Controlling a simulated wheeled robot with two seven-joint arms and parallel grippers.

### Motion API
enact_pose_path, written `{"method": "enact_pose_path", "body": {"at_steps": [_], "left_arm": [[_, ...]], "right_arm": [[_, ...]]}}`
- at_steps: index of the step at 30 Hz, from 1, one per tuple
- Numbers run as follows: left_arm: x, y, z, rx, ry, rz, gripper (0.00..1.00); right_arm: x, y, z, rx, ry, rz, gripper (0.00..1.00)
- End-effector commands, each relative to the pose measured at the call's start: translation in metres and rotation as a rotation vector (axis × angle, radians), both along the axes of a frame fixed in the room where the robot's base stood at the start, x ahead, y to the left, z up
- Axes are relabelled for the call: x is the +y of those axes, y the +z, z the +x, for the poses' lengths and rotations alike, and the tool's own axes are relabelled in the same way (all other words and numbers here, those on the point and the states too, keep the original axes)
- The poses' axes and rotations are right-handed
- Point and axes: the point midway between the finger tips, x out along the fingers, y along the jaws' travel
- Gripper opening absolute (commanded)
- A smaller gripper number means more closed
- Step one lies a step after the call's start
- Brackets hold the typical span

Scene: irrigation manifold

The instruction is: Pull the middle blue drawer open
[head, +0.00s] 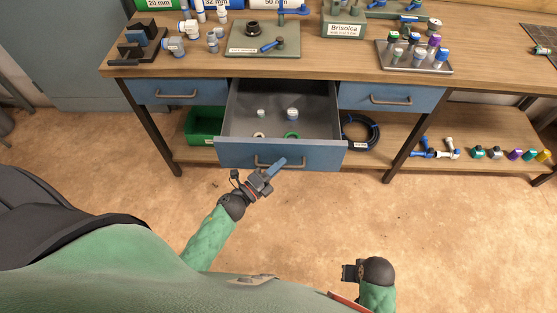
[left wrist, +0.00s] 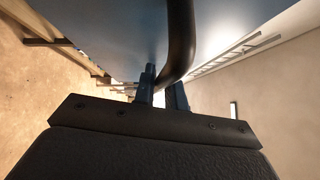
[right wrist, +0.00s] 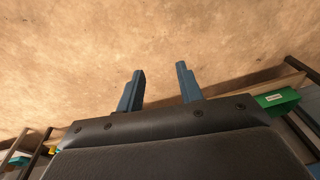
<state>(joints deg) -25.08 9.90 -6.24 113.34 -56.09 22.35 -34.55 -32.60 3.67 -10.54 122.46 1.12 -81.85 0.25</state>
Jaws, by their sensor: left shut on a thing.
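The middle blue drawer (head: 235,152) stands pulled out from under the workbench, its grey inside showing. Two small white-grey fittings, a cream ring and a green ring (head: 291,135) lie in it. My left gripper (head: 272,170) is at the drawer's front, shut on its dark bar handle (head: 264,164). In the left wrist view the handle (left wrist: 181,40) passes between the fingers, with the blue drawer front (left wrist: 110,30) behind it. My right gripper (head: 347,272) is low in the head view, away from the drawer. In the right wrist view its blue fingers (right wrist: 160,85) are apart and empty.
Closed blue drawers flank it, at left (head: 150,92) and right (head: 415,98). The benchtop (head: 345,65) holds fittings, a grey-green plate (head: 285,48) and a metal tray (head: 440,69). A green bin (head: 200,130) and a black hose coil (head: 372,133) sit on the lower shelf. The floor in front is clear.

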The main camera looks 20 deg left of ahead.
Motion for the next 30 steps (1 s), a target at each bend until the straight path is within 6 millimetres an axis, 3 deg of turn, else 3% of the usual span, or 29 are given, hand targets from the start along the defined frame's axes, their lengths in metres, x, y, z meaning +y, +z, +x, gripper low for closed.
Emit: {"method": "enact_pose_path", "body": {"at_steps": [10, 11, 13, 14, 27, 30], "left_arm": [[0.0, -0.001, -0.001, 0.001, 0.0, 0.0, 0.0], [0.0, -0.001, -0.001, 0.001, 0.0, 0.0, 0.18], [0.0, -0.001, -0.001, 0.001, 0.0, 0.0, 0.32], [0.0, -0.001, -0.001, 0.001, 0.0, 0.0, 0.34], [0.004, -0.004, -0.008, 0.002, 0.0, 0.001, 0.34], [0.01, -0.005, -0.017, 0.002, 0.0, 0.001, 0.34]], "right_arm": [[0.0, -0.004, -0.006, 0.011, 0.0, 0.0, 0.36], [0.0, -0.004, -0.006, 0.01, 0.0, 0.0, 0.36], [0.0, -0.003, -0.004, 0.008, 0.0, 0.0, 0.36], [0.0, -0.003, -0.003, 0.006, 0.0, 0.0, 0.36], [0.0, 0.001, 0.005, 0.001, 0.001, -0.002, 0.36], [0.001, 0.025, -0.004, 0.001, -0.003, 0.006, 0.36]]}}
